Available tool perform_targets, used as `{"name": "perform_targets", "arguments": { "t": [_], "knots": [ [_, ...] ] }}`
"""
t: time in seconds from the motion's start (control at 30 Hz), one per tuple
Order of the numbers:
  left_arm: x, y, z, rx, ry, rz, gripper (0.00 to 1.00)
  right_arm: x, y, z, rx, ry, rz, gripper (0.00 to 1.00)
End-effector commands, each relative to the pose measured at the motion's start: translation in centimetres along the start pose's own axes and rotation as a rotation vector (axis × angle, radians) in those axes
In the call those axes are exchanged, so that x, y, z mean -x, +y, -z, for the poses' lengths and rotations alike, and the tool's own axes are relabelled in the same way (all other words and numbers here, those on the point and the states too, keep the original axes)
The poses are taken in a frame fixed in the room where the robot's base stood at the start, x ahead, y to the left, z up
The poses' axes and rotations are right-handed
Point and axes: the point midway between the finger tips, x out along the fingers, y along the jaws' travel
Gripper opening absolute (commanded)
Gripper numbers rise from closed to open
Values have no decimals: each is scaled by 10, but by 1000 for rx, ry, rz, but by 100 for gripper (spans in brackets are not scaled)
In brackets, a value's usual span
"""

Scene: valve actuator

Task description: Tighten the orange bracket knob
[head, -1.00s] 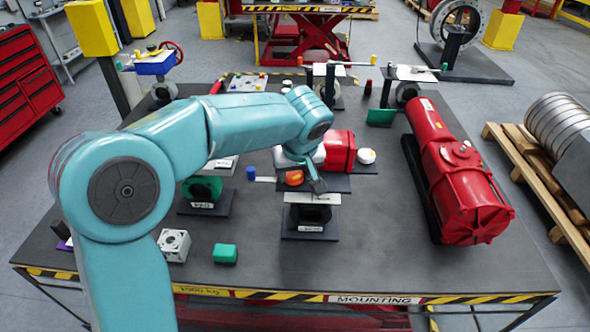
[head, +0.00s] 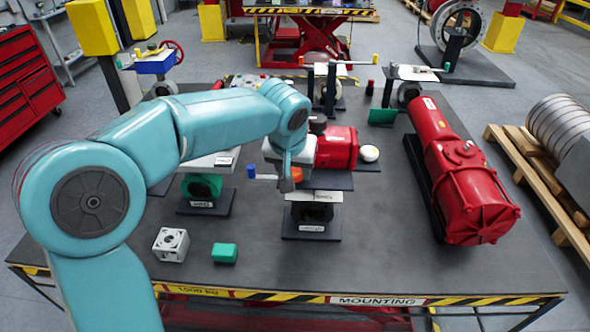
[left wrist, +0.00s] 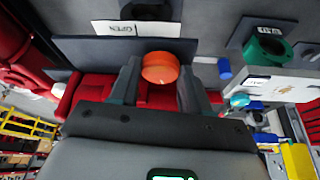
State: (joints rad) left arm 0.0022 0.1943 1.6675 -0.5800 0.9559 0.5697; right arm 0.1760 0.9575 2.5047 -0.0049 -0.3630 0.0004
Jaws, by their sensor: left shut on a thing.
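The orange bracket knob (head: 297,174) sits at the front of a small bracket on the table, partly hidden by my left gripper in the head view. In the left wrist view the round orange knob (left wrist: 160,68) shows between the two fingers. My left gripper (head: 287,178) is shut on the knob from above. Its dark fingers (left wrist: 160,84) also show on both sides of the knob in the left wrist view. A dark plate lies below the knob, with a black-holed stand (head: 312,215) in front of it. My right gripper is not in view.
A red actuator box (head: 337,148) is just behind the knob, with a white round cap (head: 369,153) beside it. A long red cylinder actuator (head: 455,175) lies at right. A green block (head: 225,253) and a grey cube (head: 171,244) are at front left. The front right of the table is clear.

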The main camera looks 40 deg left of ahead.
Motion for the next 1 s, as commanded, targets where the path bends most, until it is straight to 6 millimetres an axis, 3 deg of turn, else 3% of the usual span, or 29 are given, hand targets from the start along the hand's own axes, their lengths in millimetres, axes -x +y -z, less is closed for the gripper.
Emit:
{"name": "perform_targets", "arguments": {
  "t": [0.43,0.97,1.0],
  "knots": [
    [2,-2,2,-188,6,-78,16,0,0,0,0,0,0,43],
    [2,-2,2,-209,7,-87,16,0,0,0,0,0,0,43],
    [2,-2,2,-209,7,-87,60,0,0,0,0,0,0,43]
  ]
}}
